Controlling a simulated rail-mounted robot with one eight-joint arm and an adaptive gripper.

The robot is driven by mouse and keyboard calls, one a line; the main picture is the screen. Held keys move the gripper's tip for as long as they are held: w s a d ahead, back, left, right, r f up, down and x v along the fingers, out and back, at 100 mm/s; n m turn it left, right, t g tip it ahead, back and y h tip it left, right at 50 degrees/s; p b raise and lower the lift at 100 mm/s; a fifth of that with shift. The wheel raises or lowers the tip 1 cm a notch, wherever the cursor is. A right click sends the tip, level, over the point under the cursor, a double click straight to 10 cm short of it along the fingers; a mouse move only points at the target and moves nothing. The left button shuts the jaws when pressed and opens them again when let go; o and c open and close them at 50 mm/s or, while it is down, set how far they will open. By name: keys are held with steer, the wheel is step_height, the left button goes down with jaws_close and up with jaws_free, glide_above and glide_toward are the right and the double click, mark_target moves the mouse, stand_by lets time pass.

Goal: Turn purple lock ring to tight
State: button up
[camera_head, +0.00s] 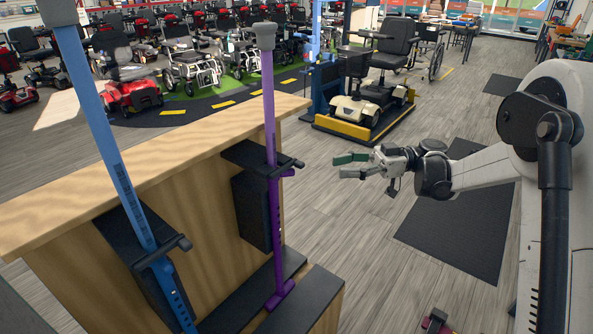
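A purple post (268,115) stands upright at the wooden bench, held at a black bracket. A dark clamp with a side handle, likely the lock ring (282,169), sits on the post at bracket height; its exact setting is too small to tell. My gripper (349,165) is to the right of the purple post, apart from it, with its greenish fingers pointing left toward it. The fingers are spread with a gap between them and nothing in it.
A blue post (110,150) with a similar dark clamp (165,252) stands left of the purple one. The wooden bench (150,165) has black ledges at its foot. A scooter (378,85) stands on a yellow-edged platform behind. The floor between bench and arm is mostly clear.

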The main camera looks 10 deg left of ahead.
mark_target(289, 172)
steer(key=b+x, duration=0.3)
steer(key=x, duration=1.1)
steer(key=shift+d, duration=0.1)
steer(key=shift+c, duration=0.2)
jaws_close()
